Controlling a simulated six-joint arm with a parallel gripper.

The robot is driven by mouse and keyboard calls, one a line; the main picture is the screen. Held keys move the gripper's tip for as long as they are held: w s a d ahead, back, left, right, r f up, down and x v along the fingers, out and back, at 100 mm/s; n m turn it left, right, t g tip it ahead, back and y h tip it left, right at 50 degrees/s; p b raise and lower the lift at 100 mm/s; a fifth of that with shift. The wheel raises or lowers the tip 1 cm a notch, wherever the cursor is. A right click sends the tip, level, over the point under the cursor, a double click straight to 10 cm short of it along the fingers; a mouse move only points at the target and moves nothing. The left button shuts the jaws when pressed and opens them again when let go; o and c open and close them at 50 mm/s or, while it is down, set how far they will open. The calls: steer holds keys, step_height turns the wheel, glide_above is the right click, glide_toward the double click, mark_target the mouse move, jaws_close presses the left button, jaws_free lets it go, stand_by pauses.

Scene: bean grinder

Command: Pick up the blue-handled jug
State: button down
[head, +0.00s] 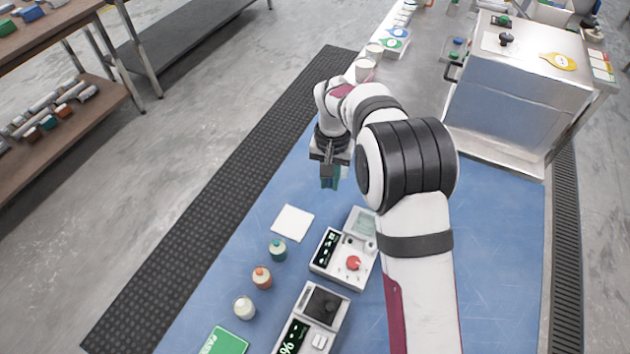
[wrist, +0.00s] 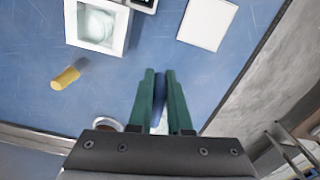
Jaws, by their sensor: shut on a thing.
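My gripper (wrist: 159,78) has green fingers in the wrist view, closed on the two sides of a narrow blue handle (wrist: 159,98). This is the handle of the blue-handled jug; a pale patch at its lower end may be the jug's body, which is otherwise hidden by the gripper. In the head view, my gripper (head: 331,183) points down above the blue mat, to the left of my arm. The jug cannot be made out there. How far the jug is from the mat cannot be told.
A white pad (head: 293,222), several small bottles (head: 262,278) and a scale with a red knob (head: 345,262) are nearer on the mat. A steel box (head: 520,90) stands at the back right. The wrist view shows a yellow-ended cylinder (wrist: 65,78) and a partly hidden round rim (wrist: 107,123).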

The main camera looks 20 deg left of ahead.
steer(key=w+d+r, duration=0.1)
steer(key=d+r, duration=0.3)
steer(key=d, duration=0.2)
steer(key=shift+d, duration=0.35)
stand_by(1.0)
